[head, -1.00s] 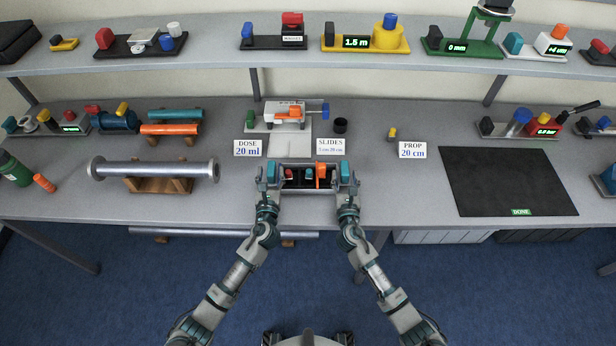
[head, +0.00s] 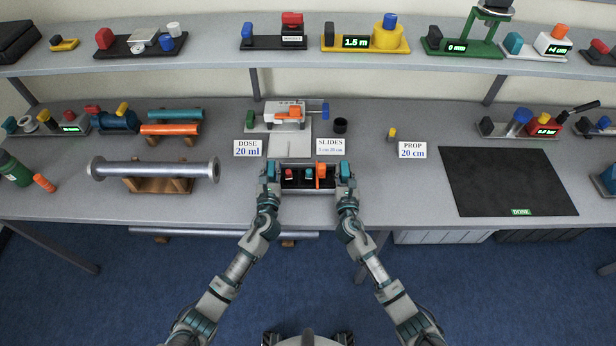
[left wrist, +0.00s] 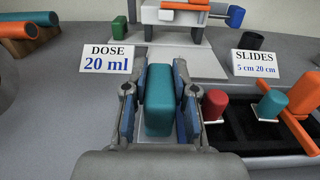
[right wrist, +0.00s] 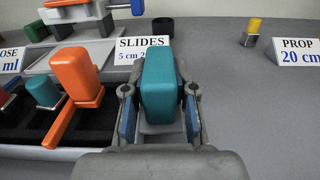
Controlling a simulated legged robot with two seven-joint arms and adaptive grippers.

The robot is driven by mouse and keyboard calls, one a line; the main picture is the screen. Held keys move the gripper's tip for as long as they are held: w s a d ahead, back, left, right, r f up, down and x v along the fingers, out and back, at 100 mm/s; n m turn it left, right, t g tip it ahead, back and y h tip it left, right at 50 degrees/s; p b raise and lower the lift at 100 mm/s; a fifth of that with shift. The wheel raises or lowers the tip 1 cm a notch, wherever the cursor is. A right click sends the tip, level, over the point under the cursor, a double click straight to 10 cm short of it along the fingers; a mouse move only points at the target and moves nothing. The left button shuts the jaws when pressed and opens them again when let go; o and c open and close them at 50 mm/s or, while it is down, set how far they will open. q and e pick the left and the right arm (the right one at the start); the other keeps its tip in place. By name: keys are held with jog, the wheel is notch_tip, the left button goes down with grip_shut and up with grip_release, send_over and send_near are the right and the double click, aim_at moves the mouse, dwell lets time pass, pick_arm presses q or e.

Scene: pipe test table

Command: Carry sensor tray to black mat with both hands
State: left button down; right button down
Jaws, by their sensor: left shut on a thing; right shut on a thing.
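The sensor tray (head: 308,189) is in the middle of the head view, near the table's front edge. It has a dark inside with a red block (left wrist: 214,104), a teal block (right wrist: 43,91) and an orange clamp-like part (right wrist: 78,78). My left gripper (head: 269,172) is shut on the teal left handle (left wrist: 159,101). My right gripper (head: 345,172) is shut on the teal right handle (right wrist: 160,86). I cannot tell whether the tray touches the table. The black mat (head: 510,180) lies flat and bare on the table at the right, with a green DONE label.
The DOSE card (head: 248,148), SLIDES card (head: 330,145) and a white device (head: 285,113) are behind the tray. A PROP card (head: 412,150) stands between tray and mat. A metal pipe (head: 150,171) rests on a wooden stand at left. The front table strip towards the mat is clear.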

pick_arm(q)
jog(key=shift+r, duration=0.1)
pick_arm(e)
jog(key=shift+r, duration=0.1)
